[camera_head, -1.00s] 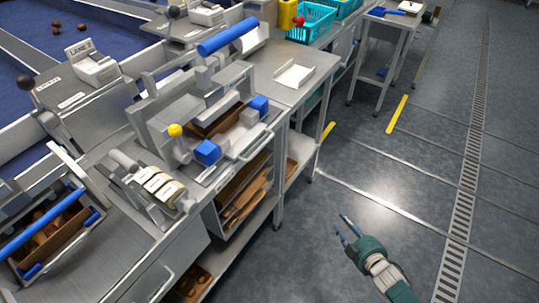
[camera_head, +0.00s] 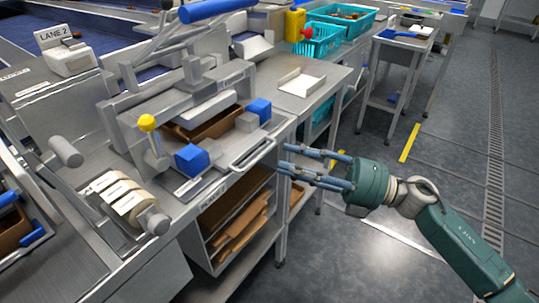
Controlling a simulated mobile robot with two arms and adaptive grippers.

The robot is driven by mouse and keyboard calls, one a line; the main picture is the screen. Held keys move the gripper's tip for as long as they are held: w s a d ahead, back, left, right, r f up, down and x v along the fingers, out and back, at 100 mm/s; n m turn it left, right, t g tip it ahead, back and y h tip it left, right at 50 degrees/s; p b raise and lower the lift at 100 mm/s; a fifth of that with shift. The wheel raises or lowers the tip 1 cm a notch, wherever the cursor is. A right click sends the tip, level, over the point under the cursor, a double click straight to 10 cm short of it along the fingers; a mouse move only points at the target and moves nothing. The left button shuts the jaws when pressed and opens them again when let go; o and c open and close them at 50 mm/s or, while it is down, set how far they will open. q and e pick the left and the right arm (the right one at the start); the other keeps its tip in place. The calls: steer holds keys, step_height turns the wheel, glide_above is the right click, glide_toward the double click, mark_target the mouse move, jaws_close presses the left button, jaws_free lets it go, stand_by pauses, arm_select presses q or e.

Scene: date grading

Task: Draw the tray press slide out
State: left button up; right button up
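The tray press (camera_head: 185,95) stands on the steel bench, a grey metal frame with a yellow-knobbed lever (camera_head: 148,123). Its slide (camera_head: 218,160) is the low plate at the front, with a brown tray (camera_head: 212,124) over it and blue blocks (camera_head: 193,160) at its corners. A metal bar handle (camera_head: 254,153) runs along the slide's front edge. My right gripper (camera_head: 284,157) comes in from the right, its fingers apart and pointing at the handle. The fingertips look just short of the handle; contact cannot be made out. My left gripper is not in view.
Label rolls (camera_head: 128,203) sit at the bench's front left. Flattened brown cartons (camera_head: 238,222) fill the shelf below the press. The floor at right is clear.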

mark_target(263, 155)
steer(key=x, duration=0.5)
steer(key=shift+a, duration=0.1)
jaws_close()
